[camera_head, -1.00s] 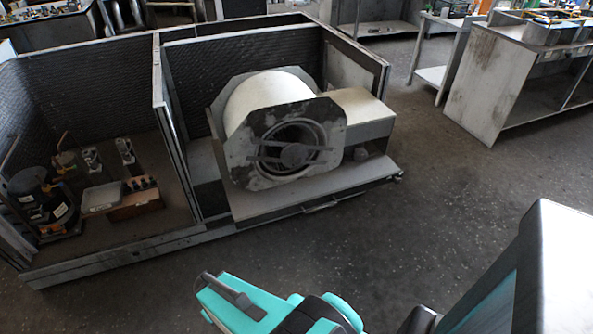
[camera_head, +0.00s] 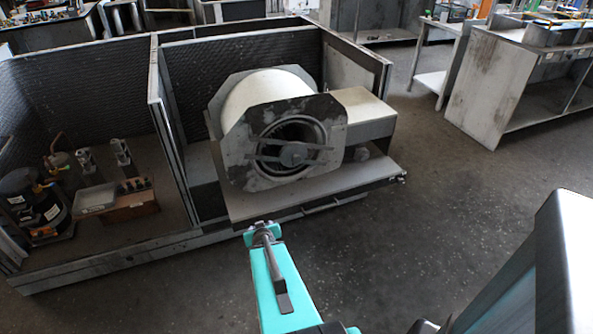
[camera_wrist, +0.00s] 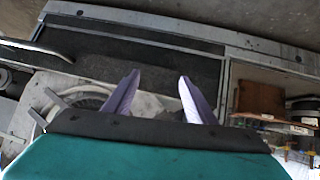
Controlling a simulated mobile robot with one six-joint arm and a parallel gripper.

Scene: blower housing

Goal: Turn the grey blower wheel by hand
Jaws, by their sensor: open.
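The grey blower wheel (camera_head: 296,132) sits inside the round opening of the pale blower housing (camera_head: 262,92). A bracket with a round motor (camera_head: 293,155) crosses the opening and hides part of the wheel. My gripper (camera_head: 261,229) is in front of the cabinet's near edge, below and to the left of the opening, and apart from the wheel. In the wrist view my gripper (camera_wrist: 158,76) has its two purple fingers spread with nothing between them. A pale curved rim, apparently part of the housing (camera_wrist: 80,95), shows left of the fingers; the wheel is not clearly seen there.
The housing stands on a shelf (camera_head: 315,190) in an open cabinet. A divider (camera_head: 165,110) separates it from a left bay with a black compressor (camera_head: 35,200) and a brown box (camera_head: 130,200). A bench (camera_head: 490,85) stands at right. The floor between is clear.

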